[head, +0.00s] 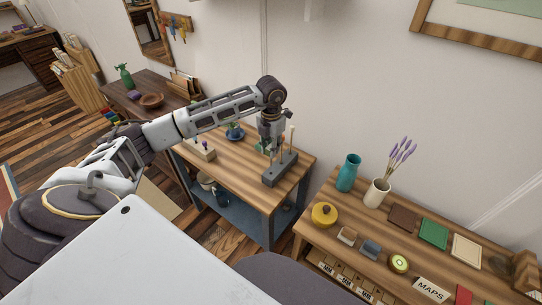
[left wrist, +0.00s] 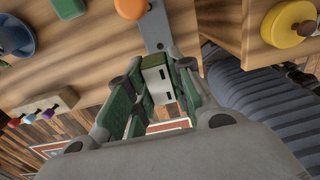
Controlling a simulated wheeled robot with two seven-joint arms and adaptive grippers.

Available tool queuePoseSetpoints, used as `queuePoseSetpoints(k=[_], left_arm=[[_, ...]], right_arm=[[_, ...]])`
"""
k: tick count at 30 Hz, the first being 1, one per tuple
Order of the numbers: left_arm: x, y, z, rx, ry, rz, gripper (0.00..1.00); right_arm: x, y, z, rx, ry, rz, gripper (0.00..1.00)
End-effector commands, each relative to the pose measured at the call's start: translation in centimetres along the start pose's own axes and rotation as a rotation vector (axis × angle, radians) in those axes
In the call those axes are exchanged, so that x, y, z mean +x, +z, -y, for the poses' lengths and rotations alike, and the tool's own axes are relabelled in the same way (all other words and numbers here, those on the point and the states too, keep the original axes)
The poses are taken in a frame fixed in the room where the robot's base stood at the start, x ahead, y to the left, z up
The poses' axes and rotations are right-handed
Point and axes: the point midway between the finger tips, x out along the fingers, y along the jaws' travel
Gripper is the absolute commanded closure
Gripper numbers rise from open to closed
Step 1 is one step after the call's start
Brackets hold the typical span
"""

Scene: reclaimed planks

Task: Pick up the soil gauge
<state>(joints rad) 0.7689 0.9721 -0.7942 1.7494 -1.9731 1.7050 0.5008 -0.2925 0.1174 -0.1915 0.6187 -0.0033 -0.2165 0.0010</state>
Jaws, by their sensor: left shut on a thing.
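My left gripper (head: 268,146) reaches over the wooden table from the left, above the far end of a grey block holder (head: 280,171). In the left wrist view, its green-padded fingers (left wrist: 152,98) are shut on a small boxy thing with a pale face, dark slots and a green edge, which I take to be the soil gauge (left wrist: 157,80). The grey holder (left wrist: 154,27), with a hole in it, shows just beyond the gauge. In the head view the gauge is mostly hidden by the gripper, and I cannot tell whether its lower end is clear of the holder. My right gripper is not in view.
Upright sticks stand in the holder, one with an orange knob (left wrist: 131,8). A right-hand bench carries a teal vase (head: 348,172) and a yellow round tin (head: 324,214).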

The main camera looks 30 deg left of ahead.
Motion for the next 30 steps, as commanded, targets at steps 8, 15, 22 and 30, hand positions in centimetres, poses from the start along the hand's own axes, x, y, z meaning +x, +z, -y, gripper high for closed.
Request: queuePoseSetpoints(k=[8, 15, 22, 30], left_arm=[[-1.3, 0.0, 0.0, 0.0, -0.001, -0.001, 1.0], [-1.3, 0.0, 0.0, 0.0, 0.0, -0.001, 1.0], [-1.3, 0.0, 0.0, 0.0, 0.0, -0.001, 1.0], [-2.1, 0.0, 0.0, 0.0, 0.0, -0.001, 1.0]], right_arm=[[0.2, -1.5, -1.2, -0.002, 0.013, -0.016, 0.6], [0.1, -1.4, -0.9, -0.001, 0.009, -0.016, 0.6], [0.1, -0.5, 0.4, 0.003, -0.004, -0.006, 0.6], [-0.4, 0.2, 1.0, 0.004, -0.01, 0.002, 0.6]])
